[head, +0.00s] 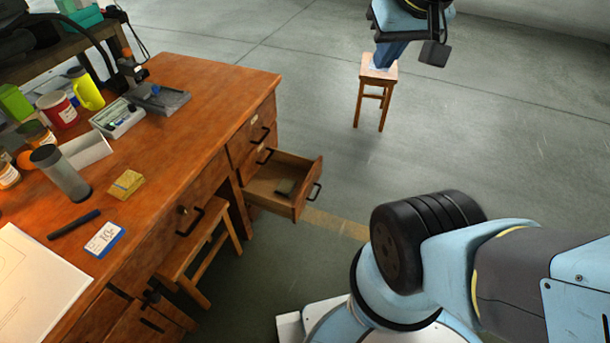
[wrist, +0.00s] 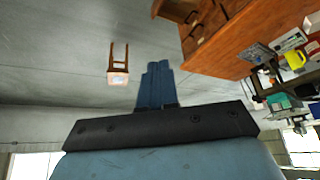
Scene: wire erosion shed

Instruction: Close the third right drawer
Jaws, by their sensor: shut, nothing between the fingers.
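The wooden desk (head: 190,130) has a column of drawers on its right side. In the wrist view the desk (wrist: 235,45) appears upside down at upper right.
A small wooden stool (head: 379,74) stands on the floor beyond the drawer, behind my gripper in the picture. Another stool (head: 196,252) is under the desk. Bottles, a card and tools crowd the desktop. The floor (head: 335,165) right of the drawer is clear.

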